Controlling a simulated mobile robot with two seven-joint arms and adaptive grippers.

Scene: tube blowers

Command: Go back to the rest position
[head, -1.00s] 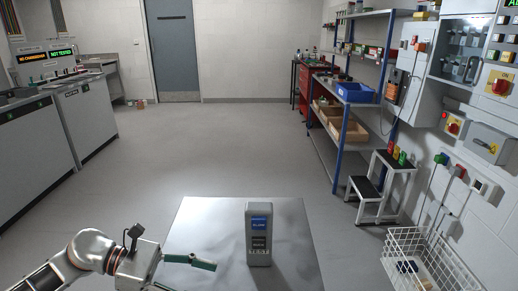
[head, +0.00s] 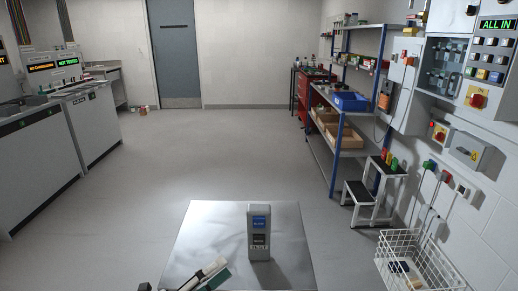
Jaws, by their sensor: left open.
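My left gripper (head: 215,272) shows at the bottom edge, over the near left part of a metal table (head: 200,225). Its fingers look pale and dark green, and nothing shows between them. It is open. Most of its arm is out of the picture. A grey upright box (head: 259,250) with a blue label and a dark label stands on the table, to the right of the gripper and apart from it. My right gripper is not in view.
Wide clear floor (head: 210,150) lies beyond the table. A blue-framed shelf unit (head: 340,140), a step stool (head: 368,195) and a white wire basket (head: 415,265) stand at the right. Grey cabinets (head: 35,155) stand at the left. A grey-blue door (head: 174,55) is at the back.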

